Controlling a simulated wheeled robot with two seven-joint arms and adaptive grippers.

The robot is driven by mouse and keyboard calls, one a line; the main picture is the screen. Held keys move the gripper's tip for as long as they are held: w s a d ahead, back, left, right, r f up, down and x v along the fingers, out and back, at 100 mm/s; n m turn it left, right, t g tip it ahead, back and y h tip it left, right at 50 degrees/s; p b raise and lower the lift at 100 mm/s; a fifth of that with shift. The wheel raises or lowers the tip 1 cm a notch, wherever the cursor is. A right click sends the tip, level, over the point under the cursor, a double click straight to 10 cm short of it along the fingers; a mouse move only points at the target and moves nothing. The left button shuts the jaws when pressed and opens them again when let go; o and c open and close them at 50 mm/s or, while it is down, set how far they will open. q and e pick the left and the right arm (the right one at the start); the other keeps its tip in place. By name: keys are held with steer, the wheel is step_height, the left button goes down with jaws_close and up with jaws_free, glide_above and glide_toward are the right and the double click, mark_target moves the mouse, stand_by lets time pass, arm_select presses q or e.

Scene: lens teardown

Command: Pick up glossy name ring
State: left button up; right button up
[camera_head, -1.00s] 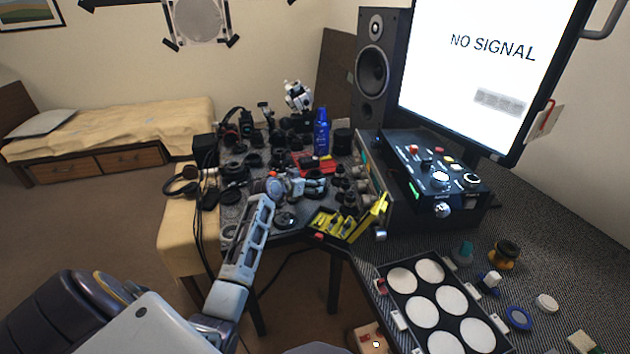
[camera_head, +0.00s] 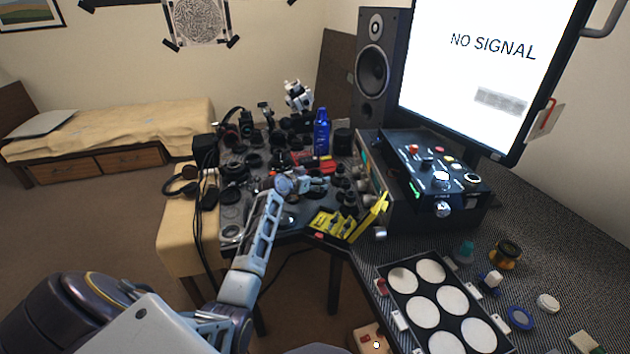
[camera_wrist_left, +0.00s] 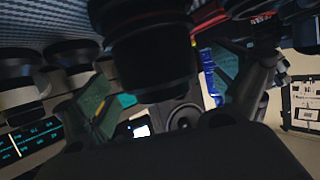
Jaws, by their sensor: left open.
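My left gripper (camera_head: 318,184) reaches over the cluttered grey table from the left and is open. In the left wrist view its two greenish fingertips (camera_wrist_left: 166,88) stand apart. A dark, ribbed cylindrical lens part (camera_wrist_left: 152,55) fills the space in front of and between them; I cannot tell whether they touch it. Several dark rings and lens parts lie on the table (camera_head: 232,232), some round the gripper in the head view. I cannot make out which one is the glossy name ring; the gripper hides part of that area. My right gripper is not in view.
A yellow open case (camera_head: 330,222) sits at the table's front edge. A blue bottle (camera_head: 321,132) stands behind the gripper. A black control box (camera_head: 430,170) and speaker (camera_head: 380,75) stand to the right. A tray with white discs (camera_head: 385,290) lies front right.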

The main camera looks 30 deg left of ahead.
arm_select(q)
steer(key=shift+w+f, duration=0.2)
steer(key=shift+w, duration=0.4)
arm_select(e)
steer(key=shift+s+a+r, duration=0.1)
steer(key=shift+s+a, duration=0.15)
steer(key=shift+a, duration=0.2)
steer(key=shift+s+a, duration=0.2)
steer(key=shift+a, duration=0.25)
arm_select(q)
steer(key=shift+c, duration=0.4)
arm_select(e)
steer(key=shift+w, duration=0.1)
arm_select(q)
steer(key=c, duration=1)
steer(key=shift+c, duration=0.2)
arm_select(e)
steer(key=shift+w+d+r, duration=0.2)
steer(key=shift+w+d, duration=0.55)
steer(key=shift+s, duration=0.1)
